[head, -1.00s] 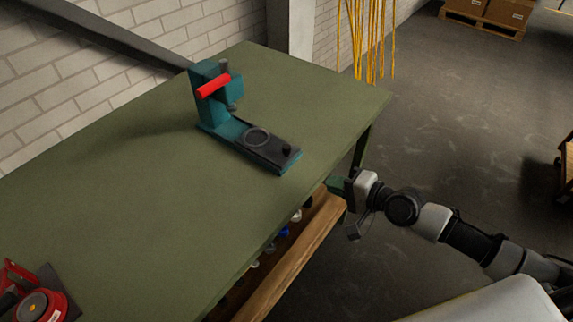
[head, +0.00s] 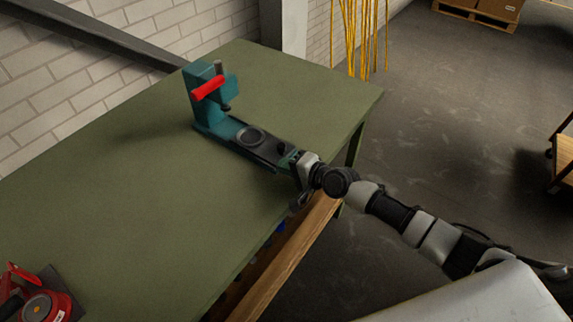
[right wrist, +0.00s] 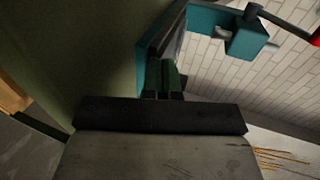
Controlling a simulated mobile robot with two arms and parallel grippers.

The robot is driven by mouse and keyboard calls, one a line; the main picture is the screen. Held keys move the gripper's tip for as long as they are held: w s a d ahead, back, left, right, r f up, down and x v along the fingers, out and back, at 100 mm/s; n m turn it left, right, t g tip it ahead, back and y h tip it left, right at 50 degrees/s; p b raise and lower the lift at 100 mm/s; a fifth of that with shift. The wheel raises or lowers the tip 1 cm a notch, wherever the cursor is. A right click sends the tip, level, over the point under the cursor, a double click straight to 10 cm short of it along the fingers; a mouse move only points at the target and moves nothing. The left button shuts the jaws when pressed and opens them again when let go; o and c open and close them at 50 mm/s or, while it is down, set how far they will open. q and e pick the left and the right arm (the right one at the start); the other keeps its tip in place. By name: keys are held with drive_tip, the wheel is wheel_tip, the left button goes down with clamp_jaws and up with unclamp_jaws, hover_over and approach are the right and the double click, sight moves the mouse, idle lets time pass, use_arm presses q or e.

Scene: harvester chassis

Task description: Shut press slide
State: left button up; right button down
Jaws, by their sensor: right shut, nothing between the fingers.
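The teal press (head: 208,105) with a red handle (head: 209,88) stands on the green table. Its dark slide (head: 262,147), with a round ring and a small black knob (head: 283,147), lies out in front of the press head, toward the table's near edge. My right gripper (head: 290,158) is shut and empty at the slide's outer end, close to the knob; I cannot tell if it touches. In the right wrist view the green fingertips (right wrist: 160,72) point along the slide toward the teal press head (right wrist: 243,38); my gripper hides the knob there. My left gripper is not in view.
The green table (head: 130,205) is mostly clear around the press. A red device (head: 44,303) sits at the near left corner. A wooden shelf (head: 290,255) runs below the table edge.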

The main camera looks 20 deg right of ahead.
sight(266, 157)
drive_tip(key=w+a, duration=0.1)
drive_tip(key=w, duration=0.1)
drive_tip(key=w+a+b, duration=0.1)
drive_tip(key=w+a, duration=0.1)
drive_tip(key=shift+s, duration=0.15)
drive_tip(key=shift+d, duration=0.1)
drive_tip(key=shift+s, duration=0.15)
